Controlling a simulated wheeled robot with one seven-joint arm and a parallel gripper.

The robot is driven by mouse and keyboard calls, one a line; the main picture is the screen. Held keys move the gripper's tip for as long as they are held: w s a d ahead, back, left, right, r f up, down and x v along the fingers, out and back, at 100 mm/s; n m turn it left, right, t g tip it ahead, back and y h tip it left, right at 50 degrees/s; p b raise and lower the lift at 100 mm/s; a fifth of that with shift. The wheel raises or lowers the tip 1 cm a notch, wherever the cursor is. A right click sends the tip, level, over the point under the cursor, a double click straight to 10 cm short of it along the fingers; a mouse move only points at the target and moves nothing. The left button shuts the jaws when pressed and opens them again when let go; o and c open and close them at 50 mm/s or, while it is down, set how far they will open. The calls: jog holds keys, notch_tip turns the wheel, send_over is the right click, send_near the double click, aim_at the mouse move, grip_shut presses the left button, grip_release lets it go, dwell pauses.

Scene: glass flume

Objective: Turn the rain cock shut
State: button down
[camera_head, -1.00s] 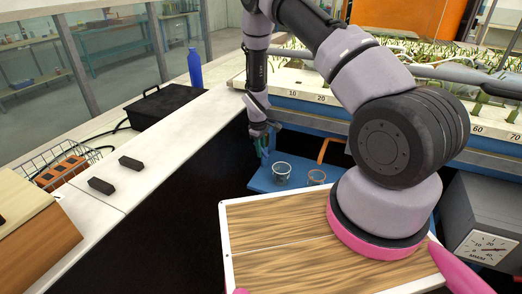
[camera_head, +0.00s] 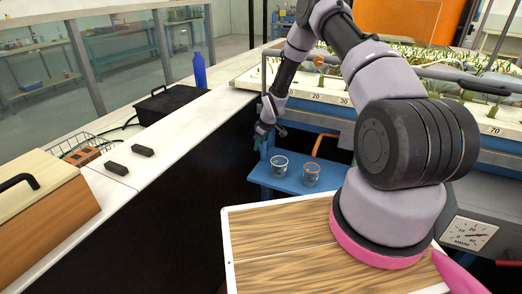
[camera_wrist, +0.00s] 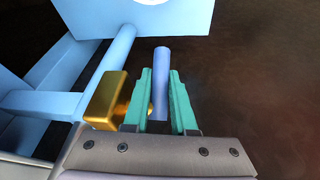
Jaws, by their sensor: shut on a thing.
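The rain cock shows in the wrist view as a brass body (camera_wrist: 106,100) on a blue pipe, with a blue-violet lever (camera_wrist: 161,82) beside it. My gripper (camera_wrist: 162,100) has its two green fingers on either side of the lever and is shut on it. The lever's end sticks out past the fingertips. In the head view my gripper (camera_head: 259,142) is small, low at the left end of the flume frame, just above and left of the blue shelf. The cock itself is too small to make out there.
Two glass beakers, one at left (camera_head: 280,165) and one at right (camera_head: 311,174), stand on the blue shelf (camera_head: 290,185) close to my gripper. The planted flume bed (camera_head: 420,85) lies behind my arm. A white bench (camera_head: 150,150) with a black case (camera_head: 170,103) runs along the left.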

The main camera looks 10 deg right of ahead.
jog(key=shift+w+a+f+t+y, duration=0.1)
jog(key=shift+w+a+t+y, duration=0.1)
jog(key=shift+t+y, duration=0.55)
jog(key=shift+w+a+t+y, duration=0.15)
jog(key=shift+t+y, duration=0.4)
jog(key=shift+y, duration=0.4)
jog(key=c, duration=1)
grip_release()
jog(key=v, duration=1)
jog(key=shift+s+d, duration=0.25)
jog(key=shift+s, duration=0.1)
jog(key=shift+r, duration=0.25)
